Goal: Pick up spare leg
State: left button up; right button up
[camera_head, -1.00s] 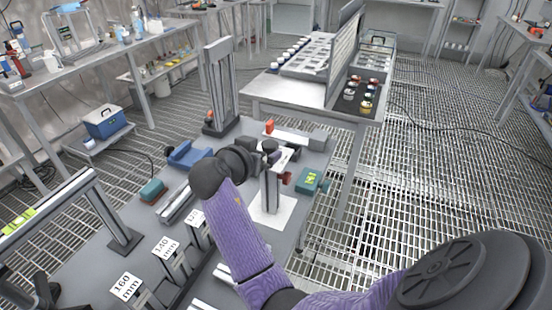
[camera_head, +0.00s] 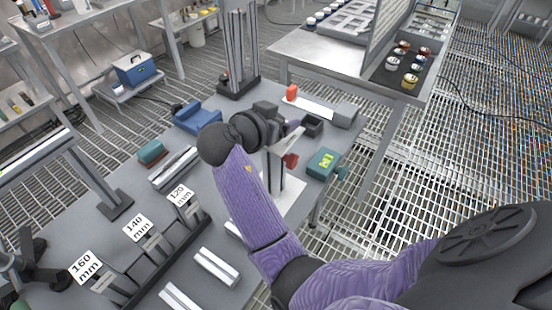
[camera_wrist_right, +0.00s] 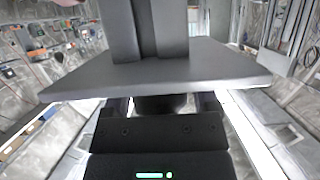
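The spare leg (camera_head: 276,174) appears to be the upright grey metal post standing over a white sheet (camera_head: 291,192) on the bench. My right gripper (camera_head: 289,117) is at its top, its dark fingers apart on either side of a pale, tilted plate (camera_head: 290,141). In the right wrist view a flat grey plate (camera_wrist_right: 155,76) with a grooved post (camera_wrist_right: 150,30) is close in front of the camera. The finger parts show spread below that plate, and their tips are hidden by it. I see no clear contact. My left gripper is out of view.
A green block (camera_head: 323,163) and a red knob (camera_head: 291,160) are close to the post. Blue clamp (camera_head: 197,117) and tall upright (camera_head: 240,50) stand behind. A slotted rack (camera_head: 150,262) with length labels is at lower left.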

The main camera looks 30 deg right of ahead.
grip_shut()
dwell(1.1)
